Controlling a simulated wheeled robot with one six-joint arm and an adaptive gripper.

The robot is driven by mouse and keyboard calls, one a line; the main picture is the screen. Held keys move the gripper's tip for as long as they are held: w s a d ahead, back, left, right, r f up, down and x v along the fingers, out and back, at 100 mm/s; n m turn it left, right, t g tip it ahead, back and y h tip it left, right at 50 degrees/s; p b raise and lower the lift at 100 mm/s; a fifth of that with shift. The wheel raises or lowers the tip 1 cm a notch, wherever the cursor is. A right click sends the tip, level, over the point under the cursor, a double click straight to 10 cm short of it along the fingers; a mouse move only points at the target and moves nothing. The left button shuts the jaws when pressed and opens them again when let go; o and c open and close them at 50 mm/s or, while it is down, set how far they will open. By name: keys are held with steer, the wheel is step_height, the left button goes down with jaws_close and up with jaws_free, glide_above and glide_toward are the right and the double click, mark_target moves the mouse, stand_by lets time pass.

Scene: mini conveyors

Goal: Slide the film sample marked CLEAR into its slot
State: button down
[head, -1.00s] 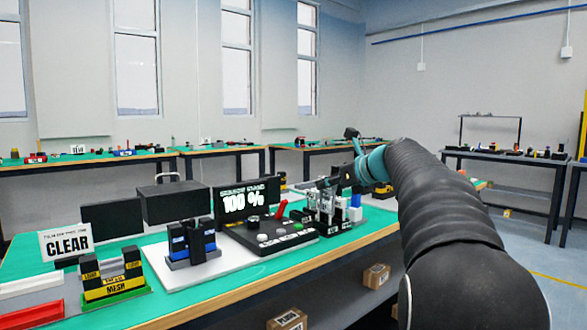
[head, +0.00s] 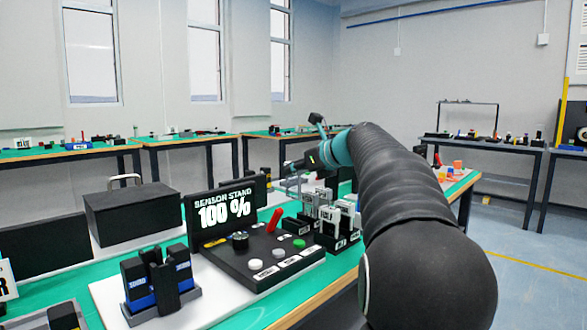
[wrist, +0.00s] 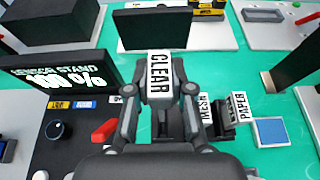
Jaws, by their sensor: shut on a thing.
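My gripper (wrist: 160,98) is shut on the film sample marked CLEAR (wrist: 159,72), whose white tag faces the wrist camera between the fingers. The sample's lower part is hidden by the fingers. Samples marked MESH (wrist: 204,112) and PAPER (wrist: 239,106) stand to the right in the wrist view. In the head view my gripper (head: 303,163) is above the sample rack (head: 330,240), where several white-topped samples stand. The tag in my gripper is not readable there. I cannot tell which slot belongs to CLEAR.
A black sensor stand (head: 262,262) has a screen reading 100 % (head: 226,213), knobs and a red lever (head: 275,220). A blue-and-black holder (head: 160,280) stands front left, a black case (head: 135,212) behind it. In the wrist view a dark panel (wrist: 150,28) stands beyond the gripper.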

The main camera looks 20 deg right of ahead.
mark_target(300, 193)
steer(key=shift+s+r+p, duration=0.1)
steer(key=shift+s+p, duration=0.05)
steer(key=shift+p, duration=0.2)
steer(key=shift+d, duration=0.1)
steer(key=shift+f+b, duration=1.35)
steer(key=shift+f, duration=1.2)
steer(key=shift+p, duration=0.7)
steer(key=shift+f+b, duration=0.45)
steer(key=shift+f, duration=0.5)
